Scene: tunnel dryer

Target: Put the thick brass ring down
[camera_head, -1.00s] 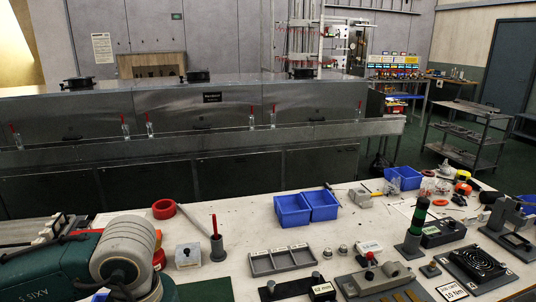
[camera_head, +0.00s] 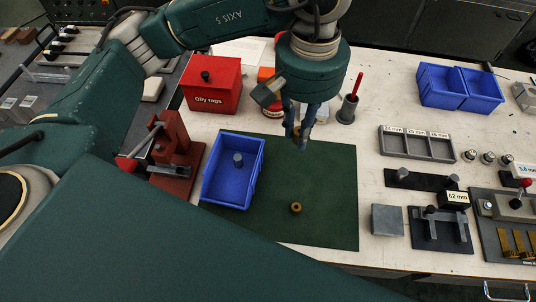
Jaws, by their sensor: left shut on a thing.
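My left gripper (camera_head: 300,138) points down above the back part of a dark green mat (camera_head: 325,190). It is shut on a small brass-coloured thing, the thick brass ring, which the fingers mostly hide. The fingertips appear to be above the mat; the exact height is hard to tell. Another small brass ring (camera_head: 296,208) lies on the mat, in front of the gripper and apart from it. My right gripper is not in view.
A blue bin (camera_head: 257,172) with a grey cylinder (camera_head: 238,159) stands on the mat's left side. A red fixture (camera_head: 177,150), a red oily-rags box (camera_head: 211,85) and a grey holder (camera_head: 347,109) stand nearby. A grey block (camera_head: 387,220) and a divided tray (camera_head: 417,144) lie right. The mat's right part is clear.

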